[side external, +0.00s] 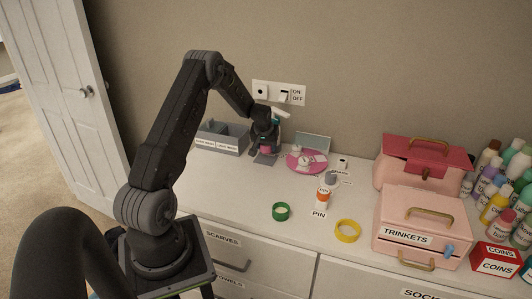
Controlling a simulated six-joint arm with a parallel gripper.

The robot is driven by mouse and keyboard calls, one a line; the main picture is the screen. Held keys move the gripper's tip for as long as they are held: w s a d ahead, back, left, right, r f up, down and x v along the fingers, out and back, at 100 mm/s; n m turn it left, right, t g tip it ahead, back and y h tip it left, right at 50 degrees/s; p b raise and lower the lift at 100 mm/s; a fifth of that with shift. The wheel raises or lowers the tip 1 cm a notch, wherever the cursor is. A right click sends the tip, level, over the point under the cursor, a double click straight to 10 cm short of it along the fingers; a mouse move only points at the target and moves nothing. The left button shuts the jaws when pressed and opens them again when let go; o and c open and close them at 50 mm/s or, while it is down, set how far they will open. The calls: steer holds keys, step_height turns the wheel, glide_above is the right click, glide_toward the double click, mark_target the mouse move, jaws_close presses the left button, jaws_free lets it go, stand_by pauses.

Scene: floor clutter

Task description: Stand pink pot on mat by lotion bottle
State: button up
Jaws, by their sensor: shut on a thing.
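My gripper (265,147) points down near the back wall and is shut on the small pink pot (266,150). The gripper hides much of the pot. A small dark grey-blue mat (262,160) lies on the dresser top directly below. I cannot tell whether the pot touches the mat. A white and teal item (281,113), perhaps the lotion bottle's top, shows just behind and right of my gripper; the rest of it is hidden.
A grey divided bin (222,139) stands left of the mat. A pink plate (297,167) with small white items is close on the right. Green tape (281,212), yellow tape (347,230), an orange-white pill bottle (323,195) and pink boxes (420,221) stand farther right.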

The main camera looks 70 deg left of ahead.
mark_target(266, 152)
steer(key=shift+f, duration=1.65)
steer(key=shift+f, duration=0.15)
steer(key=o, duration=0.9)
